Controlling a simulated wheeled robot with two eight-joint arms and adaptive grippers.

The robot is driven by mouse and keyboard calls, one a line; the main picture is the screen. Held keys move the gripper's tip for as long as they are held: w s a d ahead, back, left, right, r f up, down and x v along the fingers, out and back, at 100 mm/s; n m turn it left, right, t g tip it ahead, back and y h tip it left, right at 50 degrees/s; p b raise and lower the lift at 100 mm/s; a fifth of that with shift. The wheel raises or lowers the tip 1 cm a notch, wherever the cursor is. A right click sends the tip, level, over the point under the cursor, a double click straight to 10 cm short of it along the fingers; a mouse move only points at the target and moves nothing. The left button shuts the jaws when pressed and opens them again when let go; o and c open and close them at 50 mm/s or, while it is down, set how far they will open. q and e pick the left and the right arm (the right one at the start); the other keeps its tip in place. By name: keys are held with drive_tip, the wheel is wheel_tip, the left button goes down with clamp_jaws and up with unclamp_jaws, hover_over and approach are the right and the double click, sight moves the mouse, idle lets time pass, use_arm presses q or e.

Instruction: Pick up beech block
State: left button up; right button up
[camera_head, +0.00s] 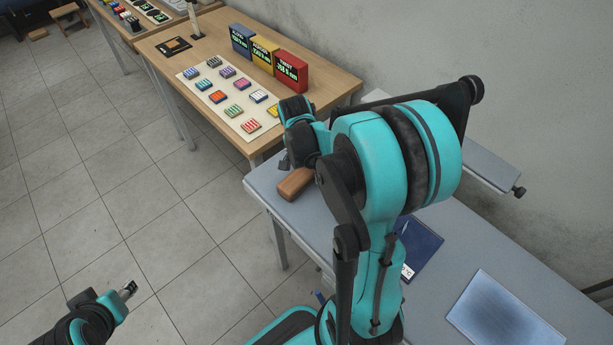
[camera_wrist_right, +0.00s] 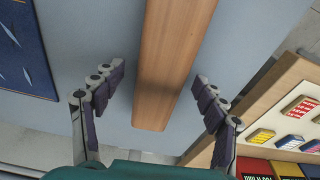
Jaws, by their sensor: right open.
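The beech block (camera_head: 295,184) is a brown wooden bar lying on the near corner of the grey table, partly hidden behind my right arm. In the right wrist view the block (camera_wrist_right: 172,62) runs lengthwise from the top edge down between the fingers. My right gripper (camera_wrist_right: 159,77) is open, with one finger on each side of the block and visible gaps to both sides. Its fingers are mostly hidden in the head view. My left gripper (camera_head: 128,290) is at the lower left over the floor, away from the table; its finger opening is unclear.
The grey table (camera_head: 460,235) also bears a dark blue panel (camera_head: 424,245) and a pale blue-grey plate (camera_head: 505,315). A wooden table (camera_head: 335,92) beyond holds small coloured blocks on a pale board and three display boxes (camera_head: 290,70). Open tiled floor lies to the left.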

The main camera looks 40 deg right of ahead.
drive_tip(key=shift+w+d+f, duration=0.1)
drive_tip(key=shift+f, duration=0.5)
drive_tip(key=shift+r, duration=0.1)
drive_tip(key=c, duration=1.3)
drive_tip(key=shift+c, duration=0.2)
